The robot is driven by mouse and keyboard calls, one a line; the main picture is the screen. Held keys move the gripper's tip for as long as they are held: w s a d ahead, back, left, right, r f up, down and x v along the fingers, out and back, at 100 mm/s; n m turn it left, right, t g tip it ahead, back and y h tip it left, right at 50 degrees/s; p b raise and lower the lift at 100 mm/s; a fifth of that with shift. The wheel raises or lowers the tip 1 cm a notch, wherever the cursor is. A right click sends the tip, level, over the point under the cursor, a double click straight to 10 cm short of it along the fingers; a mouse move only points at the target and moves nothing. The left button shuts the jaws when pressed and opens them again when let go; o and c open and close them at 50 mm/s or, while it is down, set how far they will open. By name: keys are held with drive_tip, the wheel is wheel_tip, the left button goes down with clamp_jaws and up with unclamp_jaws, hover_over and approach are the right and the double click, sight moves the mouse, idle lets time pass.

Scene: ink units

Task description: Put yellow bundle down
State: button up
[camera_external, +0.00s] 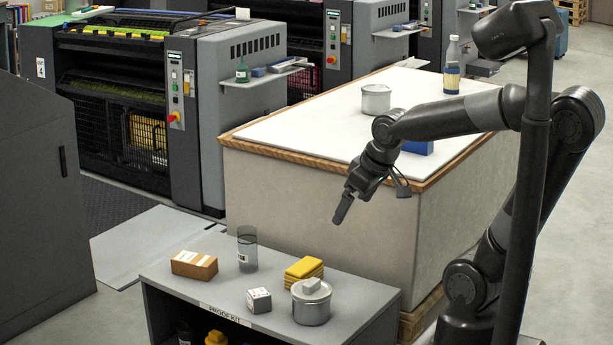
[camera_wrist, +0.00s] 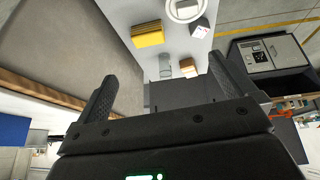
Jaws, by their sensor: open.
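The yellow bundle (camera_external: 304,269) is a small stack of yellow pieces. It lies on the grey top of the low shelf unit (camera_external: 345,290), between the clear cylinder and the lidded metal tin. In the wrist view the yellow bundle (camera_wrist: 148,34) shows at the upper middle, beyond the fingers and apart from them. My gripper (camera_external: 343,208) hangs above and to the right of the bundle in the external view, in front of the white-topped block. In the wrist view my gripper (camera_wrist: 165,90) is open, with two dark fingers spread wide and nothing between them.
Near the bundle stand a lidded metal tin (camera_external: 311,303), a small white box (camera_external: 259,300), a clear cylinder (camera_external: 247,250) and a brown box (camera_external: 194,265). The white-topped block (camera_external: 300,125) bears another tin (camera_external: 376,99), a bottle (camera_external: 452,68) and a blue object (camera_external: 417,147).

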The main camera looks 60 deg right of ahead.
drive_tip(key=s+a+r, duration=0.1)
drive_tip(key=s+r, duration=0.1)
drive_tip(key=s, duration=0.4)
drive_tip(key=shift+s+r+y, duration=0.15)
drive_tip(key=shift+r+y, duration=0.25)
